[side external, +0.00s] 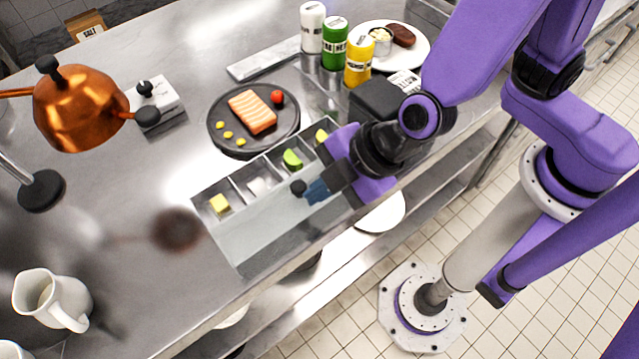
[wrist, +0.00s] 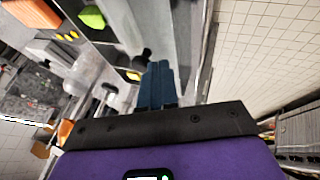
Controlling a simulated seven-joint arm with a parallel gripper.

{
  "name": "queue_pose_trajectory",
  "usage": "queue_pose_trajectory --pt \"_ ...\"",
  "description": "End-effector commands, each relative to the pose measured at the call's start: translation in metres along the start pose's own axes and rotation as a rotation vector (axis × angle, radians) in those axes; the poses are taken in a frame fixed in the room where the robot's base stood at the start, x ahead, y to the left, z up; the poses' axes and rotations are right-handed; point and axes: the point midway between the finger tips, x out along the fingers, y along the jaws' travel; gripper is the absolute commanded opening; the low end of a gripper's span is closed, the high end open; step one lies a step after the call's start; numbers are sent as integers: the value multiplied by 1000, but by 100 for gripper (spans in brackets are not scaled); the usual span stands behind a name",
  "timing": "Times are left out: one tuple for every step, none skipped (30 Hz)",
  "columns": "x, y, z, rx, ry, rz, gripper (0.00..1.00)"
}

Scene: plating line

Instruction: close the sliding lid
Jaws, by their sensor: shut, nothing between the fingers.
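The sliding lid (side external: 262,226) is a pale, see-through panel over the near part of a metal bin (side external: 198,203) set in the counter. The bin's far strip is uncovered and shows compartments with a yellow block (side external: 219,203), a white piece (side external: 258,186), a green lime piece (side external: 292,159) and a yellow piece (side external: 321,136). A dark round knob (side external: 298,187) stands on the lid. My gripper (side external: 316,191) has its blue fingers shut and empty, close beside the knob; contact cannot be told. In the wrist view the fingers (wrist: 156,84) point toward the dark knob (wrist: 144,55).
A dark round plate (side external: 220,139) with salmon lies behind the bin. Several bottles, including a green one (side external: 334,44), and a white plate (side external: 421,52) stand farther back. A copper lamp (side external: 80,105) is at left. A white jug (side external: 52,300) stands near left.

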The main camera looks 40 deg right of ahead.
Motion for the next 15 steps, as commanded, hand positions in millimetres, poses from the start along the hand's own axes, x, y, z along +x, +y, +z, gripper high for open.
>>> queue_pose_trajectory --pt "1 2 0 1 0 0 0" --pt "1 2 0 0 0 0 0" --pt "2 2 0 0 0 0 0" --pt "2 2 0 0 1 0 0" --pt "2 2 0 0 1 0 0" --pt "2 2 0 0 1 0 0" --pt "2 2 0 0 1 0 0" --pt "2 2 0 0 1 0 0" --pt "1 2 0 0 1 0 0" --pt "1 2 0 0 1 0 0" --pt "2 3 0 0 1 0 0" --pt "2 4 0 1 0 1 0" --pt "3 6 0 2 0 1 0" --pt "4 10 1 4 0 2 0" --pt "7 16 2 5 -2 4 0"
